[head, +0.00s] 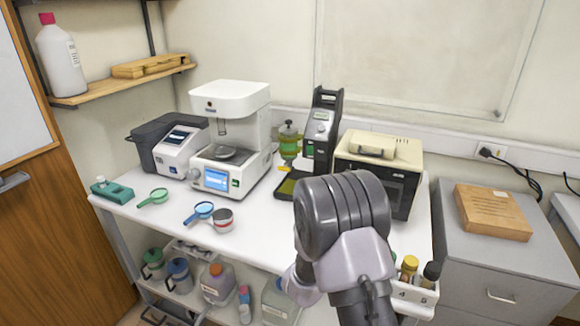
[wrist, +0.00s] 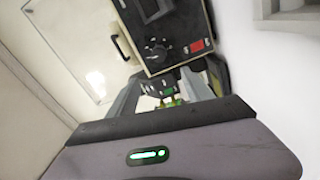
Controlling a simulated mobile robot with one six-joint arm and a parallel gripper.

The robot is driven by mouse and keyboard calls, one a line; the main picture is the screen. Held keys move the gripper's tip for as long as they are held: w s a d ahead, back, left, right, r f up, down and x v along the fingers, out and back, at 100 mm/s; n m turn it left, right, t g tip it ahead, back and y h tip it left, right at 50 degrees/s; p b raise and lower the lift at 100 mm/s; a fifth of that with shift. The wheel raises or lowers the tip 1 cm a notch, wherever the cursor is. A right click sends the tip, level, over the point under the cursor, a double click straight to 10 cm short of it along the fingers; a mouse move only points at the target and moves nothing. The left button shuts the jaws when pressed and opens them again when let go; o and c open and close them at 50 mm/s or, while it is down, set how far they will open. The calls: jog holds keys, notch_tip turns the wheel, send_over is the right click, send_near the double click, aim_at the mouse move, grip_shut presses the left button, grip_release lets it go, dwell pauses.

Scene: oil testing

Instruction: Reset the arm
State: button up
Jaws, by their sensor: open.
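My arm (head: 345,225) rises in the front right of the head view, in front of the white table (head: 150,215). Its bulk hides my gripper there. In the wrist view my gripper (wrist: 172,88) shows beyond the dark wrist housing, with its grey fingers spread apart. No held object can be made out between them. A beige and black box instrument (wrist: 165,35) with a knob and a red switch lies beyond the fingers. In the head view this instrument (head: 378,160) stands at the table's right end.
On the table stand a white instrument (head: 235,125), a grey printer-like device (head: 170,148), a green-bodied vessel (head: 289,145) and a dark upright device (head: 322,130). Blue (head: 200,212) and green (head: 155,197) handled dishes lie at the front left. A grey cabinet (head: 500,255) bears a wooden box (head: 493,211).

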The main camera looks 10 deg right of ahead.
jog(key=s+a+r+m+g+y+b, duration=0.2)
jog(key=s+a+r+m+g+y, duration=0.1)
jog(key=s+a+r+m+y, duration=0.65)
jog(key=s+a+m+g+y, duration=0.1)
jog(key=s+a+m+g, duration=0.1)
jog(key=s, duration=1.1)
jog(key=s+a+f+m+g+y, duration=0.1)
jog(key=s+a+g, duration=0.3)
jog(key=s, duration=1)
jog(key=shift+s+a+f+m+y+b, duration=0.15)
jog(key=shift+s+a+m+y+b, duration=0.1)
jog(key=shift+m+y+b, duration=0.15)
